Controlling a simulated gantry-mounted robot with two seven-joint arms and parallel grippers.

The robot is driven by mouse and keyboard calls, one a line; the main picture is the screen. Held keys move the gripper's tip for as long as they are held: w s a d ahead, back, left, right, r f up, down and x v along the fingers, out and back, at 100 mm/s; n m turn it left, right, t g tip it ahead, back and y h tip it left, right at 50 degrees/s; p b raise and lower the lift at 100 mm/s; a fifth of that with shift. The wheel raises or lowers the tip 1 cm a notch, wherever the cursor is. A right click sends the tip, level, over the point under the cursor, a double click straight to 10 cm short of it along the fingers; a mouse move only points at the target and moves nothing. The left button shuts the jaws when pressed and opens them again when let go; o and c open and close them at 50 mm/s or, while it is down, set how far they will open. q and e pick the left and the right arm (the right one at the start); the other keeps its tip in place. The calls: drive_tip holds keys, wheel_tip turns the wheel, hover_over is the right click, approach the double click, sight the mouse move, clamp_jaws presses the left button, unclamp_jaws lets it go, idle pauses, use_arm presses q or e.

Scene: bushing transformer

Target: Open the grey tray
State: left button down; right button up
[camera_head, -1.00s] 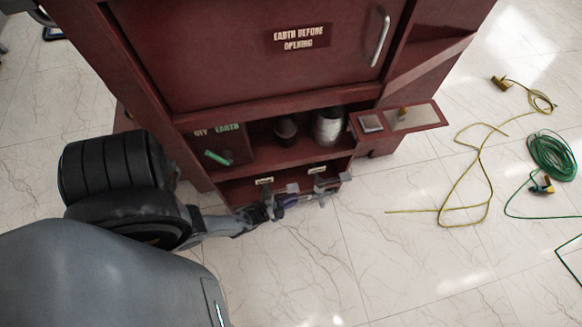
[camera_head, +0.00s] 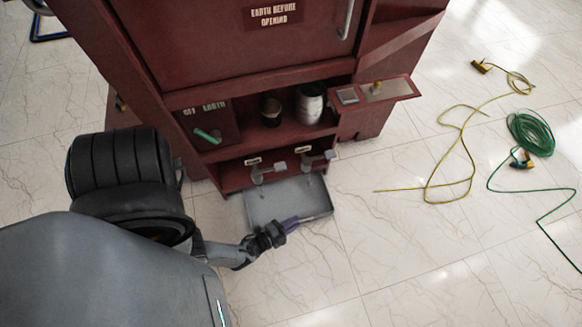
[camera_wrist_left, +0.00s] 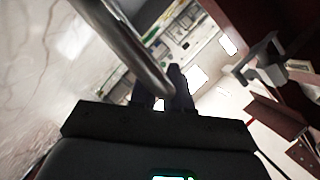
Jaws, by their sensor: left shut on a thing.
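The grey tray (camera_head: 272,197) sticks out from the bottom of the dark red cabinet (camera_head: 262,52), above the floor. Its flat inside shows between the cabinet and its front edge. My left gripper (camera_head: 292,223) is at the tray's front edge and is shut on it. In the left wrist view, a rounded grey metal bar (camera_wrist_left: 138,50) at the tray's front runs down to the dark fingers of my left gripper (camera_wrist_left: 165,92). The exact contact is hard to make out there. My right gripper is not in view.
Two small grey T-shaped handles (camera_head: 279,167) stick out above the tray. An open shelf holds a white jar (camera_head: 310,103) and a dark jar (camera_head: 271,110). A yellow cable (camera_head: 463,141) and a coiled green cable (camera_head: 530,134) lie on the right. The floor before the tray is clear.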

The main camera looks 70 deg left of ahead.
use_arm(q)
drive_tip(key=shift+d+r, duration=0.1)
drive_tip(key=shift+d, duration=0.45)
drive_tip(key=c, duration=1.2)
unclamp_jaws()
drive_tip(key=shift+s, duration=0.1)
drive_tip(key=shift+o, duration=0.2)
drive_tip(key=shift+a, duration=0.1)
drive_tip(key=p+v, duration=0.2)
drive_tip(key=v, duration=0.8)
drive_tip(key=shift+s+p, duration=0.35)
drive_tip(key=shift+s, duration=0.05)
